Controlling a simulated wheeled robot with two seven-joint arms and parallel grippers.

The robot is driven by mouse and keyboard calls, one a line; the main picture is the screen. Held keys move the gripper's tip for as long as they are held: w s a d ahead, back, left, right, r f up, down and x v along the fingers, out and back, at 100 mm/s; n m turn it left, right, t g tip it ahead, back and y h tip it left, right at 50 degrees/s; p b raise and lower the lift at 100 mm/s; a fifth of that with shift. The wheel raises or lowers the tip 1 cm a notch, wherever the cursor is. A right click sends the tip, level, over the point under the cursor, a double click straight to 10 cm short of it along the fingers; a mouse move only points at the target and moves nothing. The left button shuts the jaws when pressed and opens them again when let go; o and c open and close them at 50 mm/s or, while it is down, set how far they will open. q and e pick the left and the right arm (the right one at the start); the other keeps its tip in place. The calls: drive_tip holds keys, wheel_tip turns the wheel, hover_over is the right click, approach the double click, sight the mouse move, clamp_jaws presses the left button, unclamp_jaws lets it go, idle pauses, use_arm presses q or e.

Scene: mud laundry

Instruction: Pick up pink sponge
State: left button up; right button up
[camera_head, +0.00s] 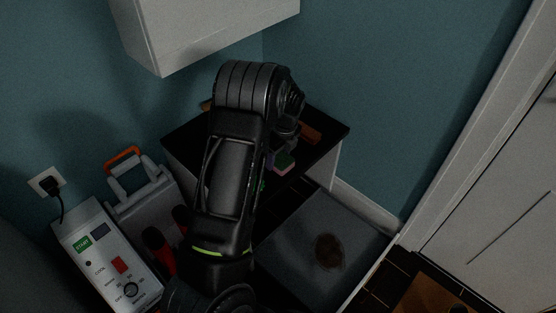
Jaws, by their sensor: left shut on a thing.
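The pink sponge (285,168) shows as a small pink and green block near the front edge of the dark countertop (325,128). My left arm reaches over the counter, and its left gripper (280,156) is at the sponge, shut on it. The arm and wrist hide much of the fingers and part of the sponge. I cannot tell whether the sponge still touches the countertop. My right gripper is not in view.
An orange-brown item (310,134) lies on the counter behind the gripper. A white wall cabinet (205,30) hangs above. A grey stained panel (318,245) lies below right. A control box (108,262) and a grey case with an orange handle (145,196) stand left.

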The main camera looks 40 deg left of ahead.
sight(279, 157)
use_arm(q)
drive_tip(key=c, duration=0.5)
wheel_tip(279, 157, up, 10)
drive_tip(key=shift+p, duration=1.25)
drive_tip(key=o, duration=0.8)
drive_tip(key=shift+d, duration=0.1)
drive_tip(key=c, duration=0.7)
